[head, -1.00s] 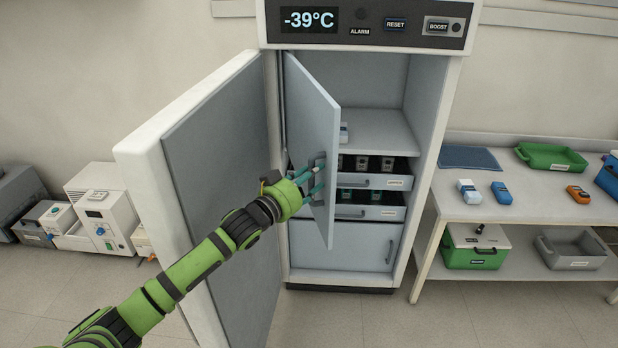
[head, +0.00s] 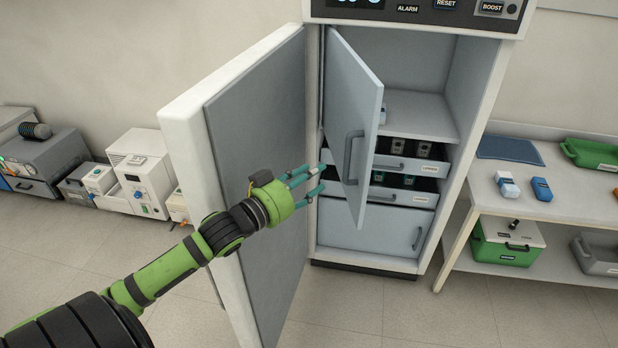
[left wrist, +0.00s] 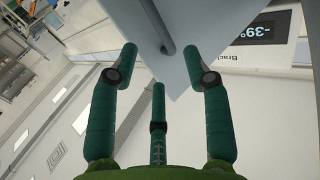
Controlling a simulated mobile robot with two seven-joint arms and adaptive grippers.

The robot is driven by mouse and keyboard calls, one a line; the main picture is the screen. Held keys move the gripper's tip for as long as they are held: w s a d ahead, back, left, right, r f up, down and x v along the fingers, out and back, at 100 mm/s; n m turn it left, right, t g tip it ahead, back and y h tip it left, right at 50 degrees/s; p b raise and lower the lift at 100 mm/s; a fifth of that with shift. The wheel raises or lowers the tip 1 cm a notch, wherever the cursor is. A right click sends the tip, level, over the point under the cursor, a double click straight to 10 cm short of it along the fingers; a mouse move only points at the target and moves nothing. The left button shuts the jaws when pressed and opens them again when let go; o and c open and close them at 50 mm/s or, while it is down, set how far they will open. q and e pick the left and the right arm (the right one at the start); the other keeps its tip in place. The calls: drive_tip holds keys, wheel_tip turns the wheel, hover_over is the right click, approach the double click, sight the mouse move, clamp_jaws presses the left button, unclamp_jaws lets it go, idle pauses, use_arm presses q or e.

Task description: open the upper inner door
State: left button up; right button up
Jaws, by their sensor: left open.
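The upper inner door (head: 358,110) is a pale grey panel hinged on the left inside the cabinet (head: 460,150). It stands swung well outward, showing the upper shelf and two drawers behind it. Its dark bar handle (head: 350,158) faces left. My left gripper (head: 318,178) is open and empty, with teal fingers just left of the handle and apart from it in the head view. In the left wrist view the open fingers (left wrist: 168,65) point at the door panel (left wrist: 185,30), and the handle (left wrist: 158,25) runs between them. My right gripper is not in view.
The thick outer door (head: 255,170) stands wide open to the left, beside my left arm. A lower inner door (head: 385,232) is shut. A bench (head: 465,200) with trays and small devices stands right. Lab instruments (head: 140,170) line the left wall.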

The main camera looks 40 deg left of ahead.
use_arm(q)
drive_tip(key=shift+d+f, duration=0.1)
drive_tip(key=shift+f, duration=0.1)
clamp_jaws()
drive_tip(key=w+d+f+m+y+b, duration=0.2)
drive_tip(key=d+m+b, duration=0.2)
drive_tip(key=d+m, duration=0.35)
drive_tip(key=w+d+f+m+y+b, duration=0.2)
drive_tip(key=d+m+b, duration=0.1)
drive_tip(key=d+m, duration=0.45)
drive_tip(key=w+a+p, duration=0.4)
drive_tip(key=w, duration=0.2)
drive_tip(key=shift+w+a+p, duration=0.3)
drive_tip(key=shift+w+a, duration=0.1)
